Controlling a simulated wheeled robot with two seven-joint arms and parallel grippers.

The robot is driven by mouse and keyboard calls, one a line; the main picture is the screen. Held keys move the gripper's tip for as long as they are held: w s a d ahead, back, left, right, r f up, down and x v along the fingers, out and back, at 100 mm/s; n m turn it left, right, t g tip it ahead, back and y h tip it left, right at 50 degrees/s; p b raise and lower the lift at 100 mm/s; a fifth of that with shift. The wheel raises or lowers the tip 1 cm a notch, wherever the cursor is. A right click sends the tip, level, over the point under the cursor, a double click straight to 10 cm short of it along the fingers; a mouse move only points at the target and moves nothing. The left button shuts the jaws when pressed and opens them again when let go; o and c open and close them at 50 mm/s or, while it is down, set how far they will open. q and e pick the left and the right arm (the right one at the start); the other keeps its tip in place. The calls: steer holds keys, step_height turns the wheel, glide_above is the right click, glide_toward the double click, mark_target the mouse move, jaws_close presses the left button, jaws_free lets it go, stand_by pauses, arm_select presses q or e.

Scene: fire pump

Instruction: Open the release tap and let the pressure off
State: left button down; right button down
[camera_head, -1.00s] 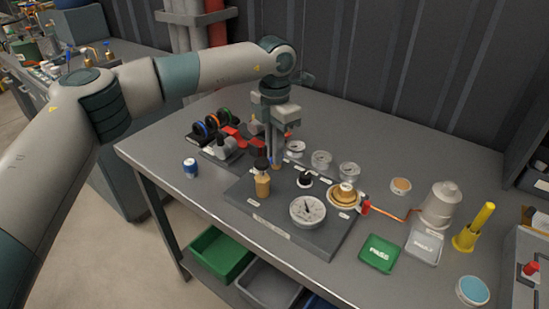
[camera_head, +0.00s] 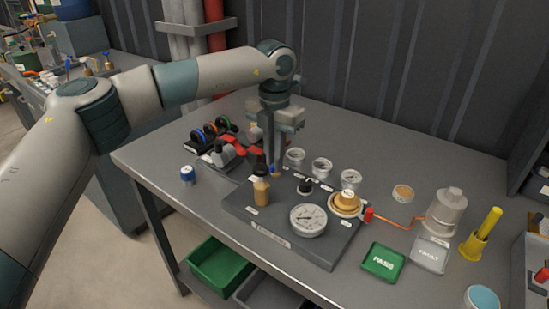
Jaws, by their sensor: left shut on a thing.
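The dark test base (camera_head: 262,228) lies on the grey bench and carries a round white pressure gauge (camera_head: 308,222). The gauge needle looks turned to the left side of the dial. A small blue-handled release tap (camera_head: 273,170) stands at the back of the base. My left gripper (camera_head: 273,163) comes straight down over it, with its fingers shut on the tap handle. The fingers hide most of the handle, so its exact angle is unclear. My right gripper is not in view.
A brass fitting (camera_head: 346,203) with an orange hose is at the base's right. Green PASS (camera_head: 383,262) and grey FAULT (camera_head: 430,254) plates lie at the front right.

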arm_select(q)
steer(key=c, duration=1.8)
jaws_free()
steer(key=shift+r, duration=0.15)
